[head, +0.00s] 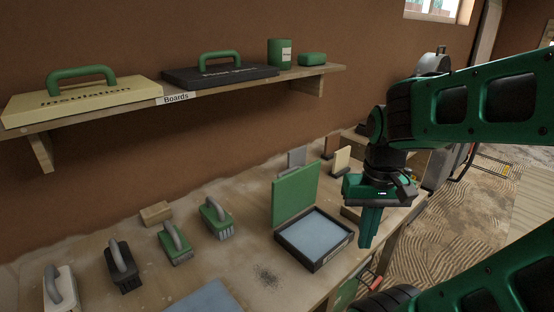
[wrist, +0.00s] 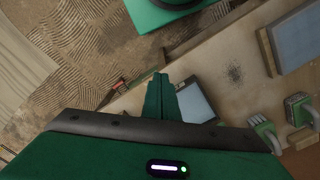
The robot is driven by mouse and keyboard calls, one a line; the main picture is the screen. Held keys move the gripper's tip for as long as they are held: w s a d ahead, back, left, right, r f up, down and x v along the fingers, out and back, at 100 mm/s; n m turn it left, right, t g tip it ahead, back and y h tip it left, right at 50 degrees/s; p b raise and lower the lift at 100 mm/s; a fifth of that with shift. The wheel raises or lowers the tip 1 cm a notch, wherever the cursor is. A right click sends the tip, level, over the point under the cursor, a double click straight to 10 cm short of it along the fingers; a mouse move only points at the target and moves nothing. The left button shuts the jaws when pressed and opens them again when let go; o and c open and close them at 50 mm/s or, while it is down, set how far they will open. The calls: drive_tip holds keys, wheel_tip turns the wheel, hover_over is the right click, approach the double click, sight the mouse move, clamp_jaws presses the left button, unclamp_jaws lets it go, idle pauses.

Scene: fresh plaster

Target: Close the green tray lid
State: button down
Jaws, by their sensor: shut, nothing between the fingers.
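The green tray lid (head: 295,193) stands open, roughly upright, along the back-left edge of a dark tray (head: 329,255) on the workbench. The tray has a pale blue inside, which also shows beside my fingers in the wrist view (wrist: 196,101). My gripper (head: 368,243) points down just right of the tray, shut and empty, and looks apart from the lid. In the wrist view my gripper (wrist: 160,77) hides part of the tray, and I cannot make out the lid there.
Several handled tools, including a green brush (head: 216,218), stand left of the tray on the bench (head: 190,270). Small blocks (head: 341,160) stand behind it. A flat pale blue board (head: 207,299) lies in front. A wall shelf (head: 200,92) holds boards and green containers above.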

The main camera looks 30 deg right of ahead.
drive_tip(key=w+a+r+n+t, duration=0.1)
drive_tip(key=w+r+n, duration=0.25)
drive_tip(key=w, duration=0.75)
drive_tip(key=w+a+r+n, duration=0.15)
drive_tip(key=w+r, duration=0.35)
drive_tip(key=w, duration=0.5)
drive_tip(key=w+r+n+t, duration=0.1)
drive_tip(key=w+r+n, duration=0.3)
drive_tip(key=w, duration=0.7)
wheel_tip(320, 180, down, 9)
drive_tip(key=s, duration=0.1)
drive_tip(key=shift+s+r+m, duration=0.2)
drive_tip(key=shift+s+m, duration=0.1)
drive_tip(key=shift+s, duration=0.05)
